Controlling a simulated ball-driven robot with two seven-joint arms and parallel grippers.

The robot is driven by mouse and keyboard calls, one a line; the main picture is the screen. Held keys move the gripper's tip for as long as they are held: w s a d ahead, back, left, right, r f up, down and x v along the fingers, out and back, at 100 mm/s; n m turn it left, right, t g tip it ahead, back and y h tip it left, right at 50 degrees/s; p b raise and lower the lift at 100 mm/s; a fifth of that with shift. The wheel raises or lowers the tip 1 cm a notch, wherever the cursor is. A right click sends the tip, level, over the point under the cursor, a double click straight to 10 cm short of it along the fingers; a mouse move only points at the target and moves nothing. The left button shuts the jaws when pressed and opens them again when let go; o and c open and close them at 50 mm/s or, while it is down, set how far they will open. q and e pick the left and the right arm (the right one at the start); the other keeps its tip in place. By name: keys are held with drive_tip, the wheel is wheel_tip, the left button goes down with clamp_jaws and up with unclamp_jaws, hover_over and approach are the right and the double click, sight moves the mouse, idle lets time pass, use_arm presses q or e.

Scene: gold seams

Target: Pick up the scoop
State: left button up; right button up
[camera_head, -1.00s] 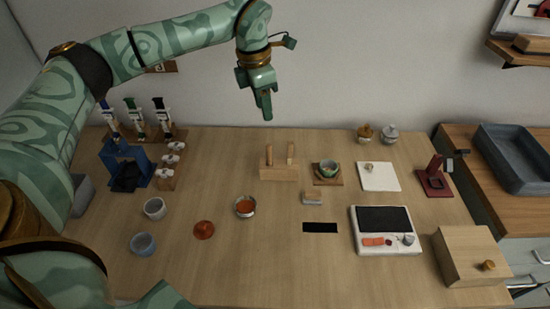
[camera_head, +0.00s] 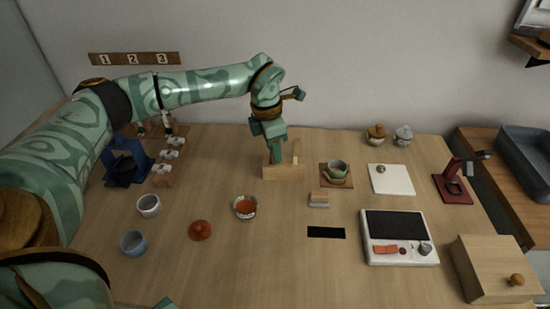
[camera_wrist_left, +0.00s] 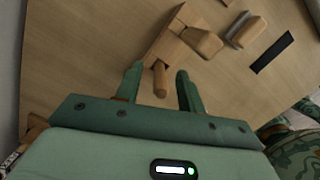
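A wooden stand (camera_head: 283,172) on the table holds two upright wooden tools. One is a round handle (camera_wrist_left: 160,82), largely hidden behind my gripper in the head view. The other is a flatter, paddle-like handle (camera_head: 296,152), at right in the left wrist view (camera_wrist_left: 203,42). The scoop seems to be one of these; its bowl is not visible. My left gripper (camera_head: 276,160) points down over the stand's left part. In the left wrist view its fingers (camera_wrist_left: 158,73) are apart, with the round handle's end between them and gaps showing.
A bowl with orange contents (camera_head: 245,207) is in front. A scale (camera_head: 399,238) and wooden box (camera_head: 490,268) stand at right.

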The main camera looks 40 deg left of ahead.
use_arm(q)
drive_tip(key=shift+r, duration=0.15)
drive_tip(key=shift+c, duration=0.9)
clamp_jaws()
